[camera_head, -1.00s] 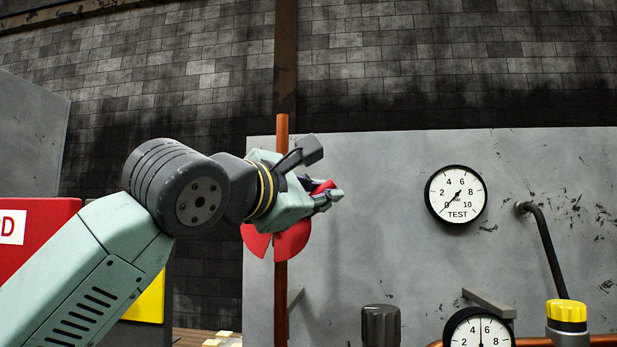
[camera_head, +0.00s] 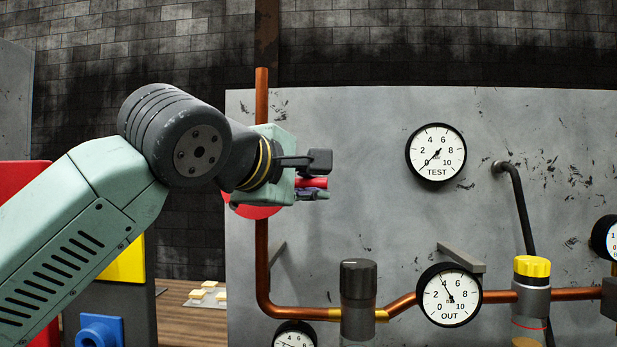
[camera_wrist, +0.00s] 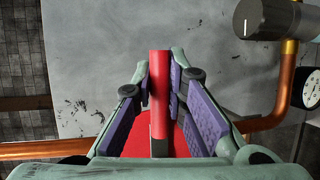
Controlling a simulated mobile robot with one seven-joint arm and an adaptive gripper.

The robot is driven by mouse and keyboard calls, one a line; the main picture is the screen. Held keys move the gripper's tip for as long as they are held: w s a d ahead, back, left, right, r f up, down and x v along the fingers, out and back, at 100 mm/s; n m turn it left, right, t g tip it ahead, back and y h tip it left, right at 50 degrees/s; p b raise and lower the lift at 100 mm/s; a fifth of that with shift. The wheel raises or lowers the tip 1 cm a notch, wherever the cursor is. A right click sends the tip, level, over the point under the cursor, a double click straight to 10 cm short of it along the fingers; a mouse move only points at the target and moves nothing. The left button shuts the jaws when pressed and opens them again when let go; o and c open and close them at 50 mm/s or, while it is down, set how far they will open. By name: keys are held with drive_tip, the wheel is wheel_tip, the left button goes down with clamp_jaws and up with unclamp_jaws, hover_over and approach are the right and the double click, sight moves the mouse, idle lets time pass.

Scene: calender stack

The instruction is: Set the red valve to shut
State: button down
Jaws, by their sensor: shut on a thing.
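The red valve has a bar-shaped handle (camera_head: 312,183) and a red round plate (camera_head: 252,211) on the upright copper pipe (camera_head: 262,110) in the head view. The handle looks about level there. My gripper (camera_head: 316,188) is shut on the handle and hides part of the valve. In the wrist view, the handle (camera_wrist: 159,95) runs up between the purple finger pads of my gripper (camera_wrist: 160,78), with the red plate (camera_wrist: 180,140) behind it.
A grey panel (camera_head: 350,130) stands behind the valve. It carries a TEST gauge (camera_head: 436,153), an OUT gauge (camera_head: 449,295), a dark knob (camera_head: 358,279) and a yellow-capped fitting (camera_head: 532,267). A black bent pipe (camera_head: 519,205) is at right.

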drive_tip(key=shift+f, duration=0.15)
drive_tip(key=c, duration=1.6)
unclamp_jaws()
drive_tip(key=v, duration=1.2)
